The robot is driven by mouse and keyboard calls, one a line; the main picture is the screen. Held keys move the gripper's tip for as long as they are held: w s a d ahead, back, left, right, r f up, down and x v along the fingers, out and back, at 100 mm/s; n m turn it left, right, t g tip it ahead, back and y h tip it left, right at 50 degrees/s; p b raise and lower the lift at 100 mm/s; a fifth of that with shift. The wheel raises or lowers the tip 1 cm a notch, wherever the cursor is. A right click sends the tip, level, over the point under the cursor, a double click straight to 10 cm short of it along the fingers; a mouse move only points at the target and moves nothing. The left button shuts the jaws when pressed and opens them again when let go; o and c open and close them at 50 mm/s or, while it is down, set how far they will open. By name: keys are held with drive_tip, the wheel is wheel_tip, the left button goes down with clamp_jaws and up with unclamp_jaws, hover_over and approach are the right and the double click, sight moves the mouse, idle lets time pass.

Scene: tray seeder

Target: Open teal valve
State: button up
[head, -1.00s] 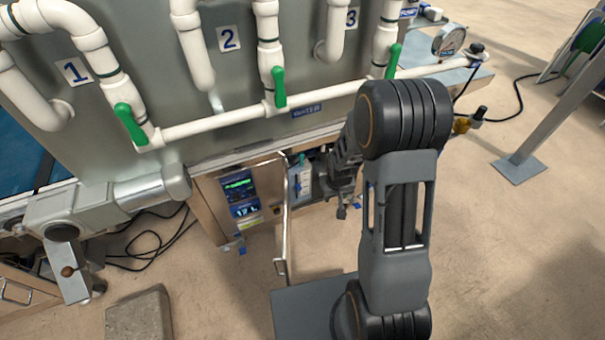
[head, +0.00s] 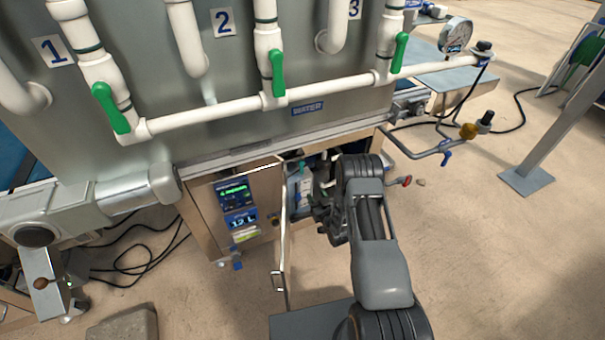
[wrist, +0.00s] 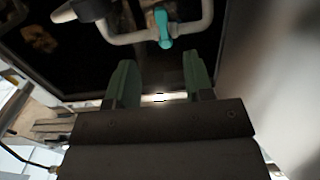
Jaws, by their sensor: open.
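The teal valve handle (wrist: 163,27) sits on a pale pipe at the top of the wrist view, inside a dark cabinet. It points down across the pipe. A small teal bit, likely the same handle, shows in the cabinet opening in the head view (head: 302,168). My gripper (wrist: 160,82) is open, with its two green fingers apart and nothing between them. It is below the valve in the wrist picture and not seen touching it. In the head view my arm's end is at the cabinet opening, where the fingers are hard to make out.
The cabinet door (head: 284,235) stands open left of my arm, beside a control panel (head: 237,193). White pipes (head: 205,115) with several green-handled valves (head: 277,73) run above. The floor at right is mostly clear.

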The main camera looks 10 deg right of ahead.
sight(302, 172)
drive_tip(key=w+a+b, duration=0.1)
drive_tip(key=w, duration=0.3)
drive_tip(key=w+a+b, duration=0.1)
drive_tip(key=w, duration=0.4)
drive_tip(key=w+b, duration=0.1)
drive_tip(key=w, duration=0.3)
drive_tip(key=shift+w+a+r, duration=0.3)
drive_tip(key=shift+a, duration=0.1)
clamp_jaws()
